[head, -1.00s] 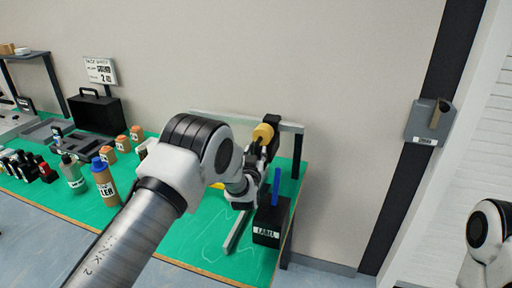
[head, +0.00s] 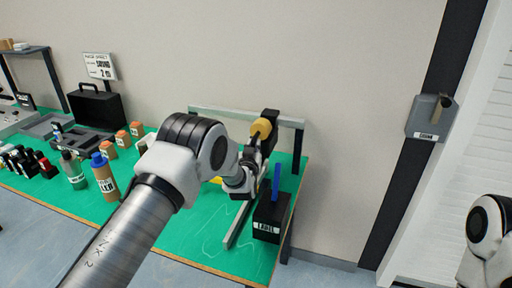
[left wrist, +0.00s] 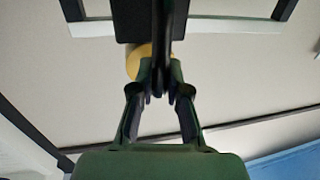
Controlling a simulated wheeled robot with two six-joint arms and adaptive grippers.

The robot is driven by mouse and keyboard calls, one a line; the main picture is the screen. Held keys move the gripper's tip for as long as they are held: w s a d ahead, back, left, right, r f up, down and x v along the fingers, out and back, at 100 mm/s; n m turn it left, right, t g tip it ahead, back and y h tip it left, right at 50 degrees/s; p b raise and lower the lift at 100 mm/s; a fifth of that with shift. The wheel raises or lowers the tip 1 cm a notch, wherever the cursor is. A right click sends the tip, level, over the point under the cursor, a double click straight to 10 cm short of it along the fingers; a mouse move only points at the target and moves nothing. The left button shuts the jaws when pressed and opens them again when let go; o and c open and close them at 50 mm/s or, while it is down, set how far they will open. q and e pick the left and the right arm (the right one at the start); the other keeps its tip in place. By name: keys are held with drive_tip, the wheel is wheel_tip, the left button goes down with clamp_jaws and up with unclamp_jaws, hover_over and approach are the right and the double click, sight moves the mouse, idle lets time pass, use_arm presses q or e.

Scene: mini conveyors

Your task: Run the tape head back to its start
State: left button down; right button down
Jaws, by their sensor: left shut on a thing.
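The tape head (head: 270,117) is a black block with a yellow roll (head: 261,128) on its front, at the right end of the pale overhead rail (head: 220,113). My left gripper (head: 258,152) reaches it from below and in front, partly hidden by my own wrist. In the left wrist view the fingers (left wrist: 160,92) are closed on a thin dark upright part of the tape head, with the yellow roll (left wrist: 136,62) just behind and the black block (left wrist: 132,18) above. My right gripper is out of view; only part of its arm shows at the right edge.
A black box with a label and a blue upright piece (head: 276,182) stands below the rail at the green table's (head: 190,240) right end. Bottles (head: 104,177), small orange-labelled blocks and a black case (head: 95,110) stand to the left. A grey wall box (head: 428,117) hangs at right.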

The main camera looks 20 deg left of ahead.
use_arm(q)
drive_tip(key=w+a+b, duration=0.1)
drive_tip(key=a+b, duration=0.8)
drive_tip(key=a, duration=1.9)
drive_tip(key=shift+r, duration=0.25)
drive_tip(key=c, duration=1.1)
unclamp_jaws()
drive_tip(key=shift+w, duration=0.15)
drive_tip(key=shift+c, duration=0.2)
drive_tip(key=shift+d+f, duration=0.15)
